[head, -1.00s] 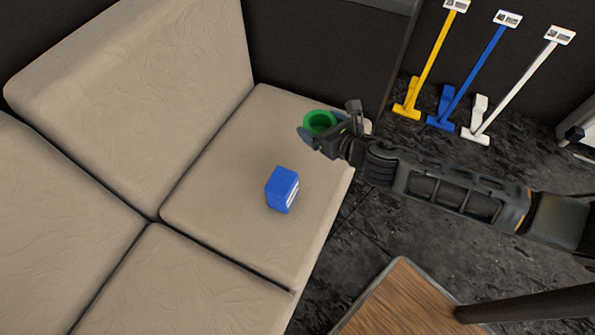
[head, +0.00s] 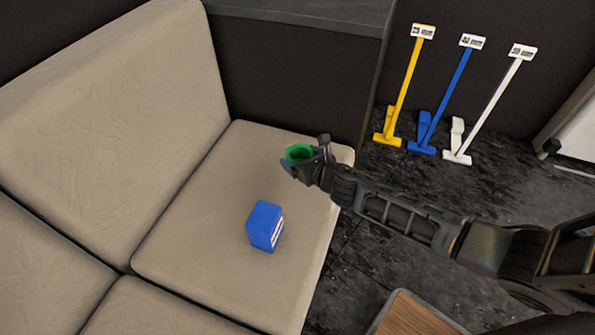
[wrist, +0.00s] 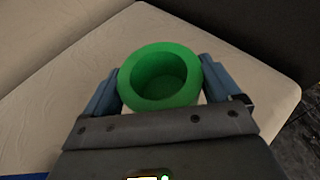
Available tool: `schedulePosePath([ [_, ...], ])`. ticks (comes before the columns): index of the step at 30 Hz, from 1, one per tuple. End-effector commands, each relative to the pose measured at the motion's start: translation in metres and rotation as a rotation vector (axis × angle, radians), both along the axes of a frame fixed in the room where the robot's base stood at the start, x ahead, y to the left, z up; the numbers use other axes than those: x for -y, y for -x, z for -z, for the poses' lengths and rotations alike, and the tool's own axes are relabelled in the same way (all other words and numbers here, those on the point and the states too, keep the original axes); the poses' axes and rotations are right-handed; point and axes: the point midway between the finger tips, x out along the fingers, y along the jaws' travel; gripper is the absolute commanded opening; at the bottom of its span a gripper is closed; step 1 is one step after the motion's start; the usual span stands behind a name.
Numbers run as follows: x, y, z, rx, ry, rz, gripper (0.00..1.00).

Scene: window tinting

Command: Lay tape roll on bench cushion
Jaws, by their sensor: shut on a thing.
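The green tape roll (head: 299,153) is held in my gripper (head: 303,163), over the far right part of the beige bench cushion (head: 190,245). In the wrist view the roll (wrist: 160,77) sits between the two blue-grey fingers, its round opening facing the camera. The fingers press its left and right sides. The cushion (wrist: 60,120) spreads beneath it. I cannot tell whether the roll's underside touches the cushion.
A blue box (head: 265,226) stands on the cushion, nearer than the roll. Yellow (head: 405,85), blue (head: 450,95) and white (head: 488,105) long-handled tools lean on the dark wall at right. A wooden surface (head: 415,315) is at the bottom. Cushion around the roll is clear.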

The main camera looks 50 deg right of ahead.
Motion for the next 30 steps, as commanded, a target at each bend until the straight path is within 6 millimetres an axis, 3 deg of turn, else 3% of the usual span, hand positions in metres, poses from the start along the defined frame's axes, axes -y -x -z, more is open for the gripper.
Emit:
schedulePosePath([
  [7, -0.004, -0.009, 0.013, -0.001, -0.002, 0.002, 0.58],
  [15, -0.004, -0.008, 0.047, -0.001, -0.004, 0.002, 0.58],
  [26, -0.004, -0.008, 0.049, -0.001, -0.001, -0.001, 0.58],
  [27, -0.004, -0.008, 0.049, -0.001, -0.001, -0.001, 0.91],
  [30, -0.004, -0.008, 0.048, -0.002, -0.001, -0.001, 1.00],
])
